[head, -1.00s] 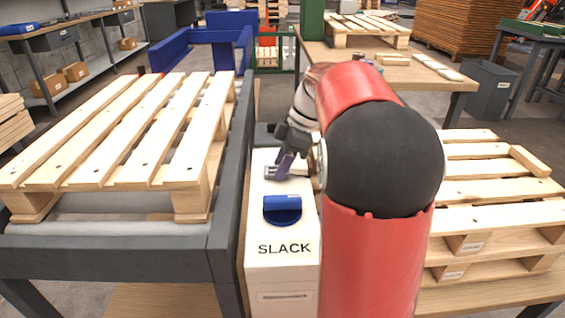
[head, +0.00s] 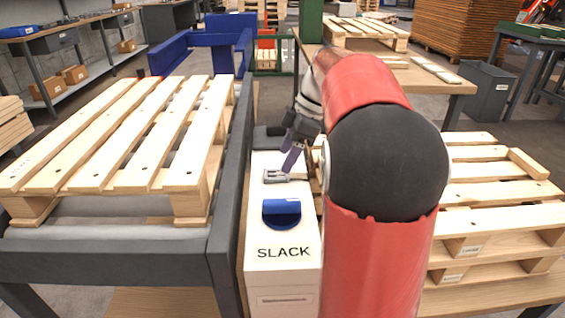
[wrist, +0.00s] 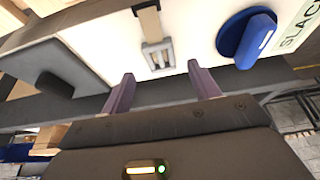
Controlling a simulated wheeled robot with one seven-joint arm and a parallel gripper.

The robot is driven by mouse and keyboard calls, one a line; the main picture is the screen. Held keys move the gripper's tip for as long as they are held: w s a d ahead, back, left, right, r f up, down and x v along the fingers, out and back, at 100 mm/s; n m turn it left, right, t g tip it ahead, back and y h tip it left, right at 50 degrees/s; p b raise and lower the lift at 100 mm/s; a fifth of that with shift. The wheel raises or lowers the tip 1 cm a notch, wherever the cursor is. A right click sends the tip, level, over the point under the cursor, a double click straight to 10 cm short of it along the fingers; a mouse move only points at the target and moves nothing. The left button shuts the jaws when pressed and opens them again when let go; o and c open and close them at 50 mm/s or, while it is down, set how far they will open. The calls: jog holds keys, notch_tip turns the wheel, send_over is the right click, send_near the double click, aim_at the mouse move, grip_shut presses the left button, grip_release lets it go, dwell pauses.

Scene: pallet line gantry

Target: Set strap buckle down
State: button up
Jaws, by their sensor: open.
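The grey metal strap buckle (head: 275,176) lies on the white top of the box marked SLACK (head: 268,238), behind its blue knob (head: 282,212). In the wrist view the buckle (wrist: 158,56) lies flat, with a short piece of brown strap (wrist: 148,22) running from it. My gripper (head: 292,160) is just above and right of the buckle in the head view. In the wrist view its two purple fingers (wrist: 162,80) stand wide apart with nothing between them, and the buckle is beyond the tips.
A wooden pallet (head: 120,135) sits on the grey conveyor (head: 232,180) left of the box. Stacked pallets (head: 490,205) stand at right, partly hidden by my arm. A wooden table (head: 440,82) with small parts is behind.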

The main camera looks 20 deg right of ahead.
jog(key=v, duration=0.8)
jog(key=shift+p, duration=0.4)
